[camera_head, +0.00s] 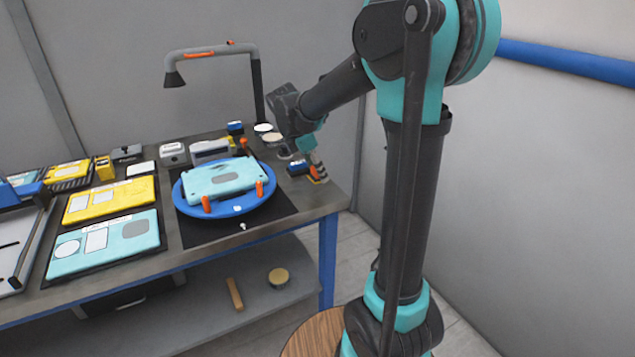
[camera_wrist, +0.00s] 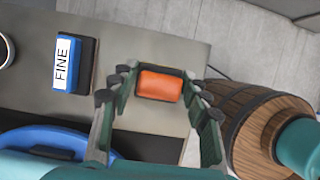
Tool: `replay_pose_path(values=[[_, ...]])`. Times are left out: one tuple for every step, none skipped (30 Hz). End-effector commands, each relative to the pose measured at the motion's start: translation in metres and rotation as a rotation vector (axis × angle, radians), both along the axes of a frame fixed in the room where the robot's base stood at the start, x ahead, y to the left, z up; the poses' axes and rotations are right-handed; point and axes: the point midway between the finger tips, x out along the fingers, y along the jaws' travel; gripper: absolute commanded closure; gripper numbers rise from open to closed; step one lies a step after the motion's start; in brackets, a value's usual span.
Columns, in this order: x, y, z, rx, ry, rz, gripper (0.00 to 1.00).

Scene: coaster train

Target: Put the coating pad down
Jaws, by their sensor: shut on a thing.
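The coating pad, an orange block with a dark edge, shows between my fingertips in the wrist view (camera_wrist: 160,86). My gripper (camera_wrist: 158,80) is shut on it, with a finger on either side. In the head view my gripper (camera_head: 316,165) points down at the right end of the workbench (camera_head: 330,196), and a small orange part of the pad (camera_head: 314,173) shows there. The pad is over the bench top near its right edge. I cannot tell whether it touches the surface.
A blue block marked FINE (camera_wrist: 66,62) lies left of the pad. A blue round turntable (camera_head: 240,210) holds a light teal panel (camera_head: 222,178) with orange clamps. A lamp (camera_head: 210,52) arches behind. Teal (camera_head: 105,243) and yellow (camera_head: 110,200) panels lie left. Bare grey bench surrounds the pad.

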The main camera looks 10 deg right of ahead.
Motion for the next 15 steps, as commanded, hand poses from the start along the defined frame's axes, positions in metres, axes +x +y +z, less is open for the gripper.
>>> replay_pose_path(values=[[0.000,0.000,-0.003,0.000,0.000,0.000,0.80],[0.000,0.000,-0.004,0.000,0.000,0.000,0.80],[0.000,0.000,-0.008,0.000,0.000,0.000,0.80],[0.000,0.000,-0.012,0.000,0.000,0.000,0.80],[0.000,0.000,-0.016,0.000,0.000,0.000,0.80],[0.000,0.000,-0.022,0.000,0.000,0.000,0.80],[0.000,0.000,-0.026,0.000,0.000,0.000,0.80],[0.000,0.000,-0.030,0.000,0.000,0.000,0.80],[0.000,0.000,-0.035,0.000,0.000,0.000,0.80],[0.000,0.000,-0.037,0.000,0.000,0.000,0.80],[0.000,0.000,-0.039,0.000,0.000,0.000,0.80],[0.000,0.000,-0.041,0.000,0.000,0.000,0.80],[0.000,0.000,-0.041,0.000,0.000,0.000,0.80],[0.000,0.000,-0.042,0.000,0.000,0.000,0.80],[0.000,0.000,-0.042,0.000,0.000,0.000,0.80]])
